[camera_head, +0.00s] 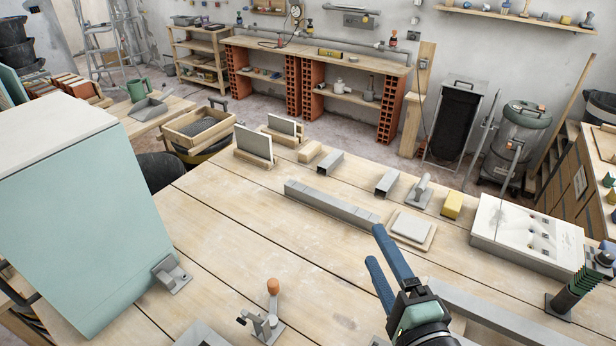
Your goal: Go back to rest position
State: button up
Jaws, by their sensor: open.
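My gripper (384,262) reaches in from the bottom edge, right of the picture's middle, over the wooden workbench (240,240). Its two blue fingers point up and to the left and stand apart, with nothing between them. The front of the wrist is dark with a pale green part. No held object shows. Whether the fingers touch the bench cannot be told.
A large pale green block (85,230) stands at left. A long grey bar (330,204), a tile on a board (411,228), a yellow block (452,204) and a white box (525,235) lie beyond my gripper. A clamp with an orange knob (272,287) stands at front. The bench's middle is clear.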

jog(key=w+a+r+n+t, duration=0.1)
jog(key=w+a+r+n, duration=0.15)
jog(key=r, duration=0.45)
jog(key=w+a+r+n+t, duration=0.1)
jog(key=r+n, duration=0.3)
jog(key=r, duration=0.3)
jog(key=s+a+r+n+t+h, duration=0.1)
jog(key=s+a+r+n+t, duration=0.1)
jog(key=r, duration=0.7)
jog(key=s+a+r+n+t+h, duration=0.1)
jog(key=s+a+r+n+t, duration=0.2)
jog(key=r, duration=0.6)
jog(key=s+a+r+n+t+h, duration=0.1)
jog(key=s+a+r+n+t, duration=0.1)
jog(key=s+r, duration=0.4)
notch_tip(320, 180, up, 3)
jog(key=n+t, duration=0.1)
jog(key=n, duration=0.1)
jog(key=shift+s+a+n, duration=0.2)
jog(key=shift+n, duration=0.15)
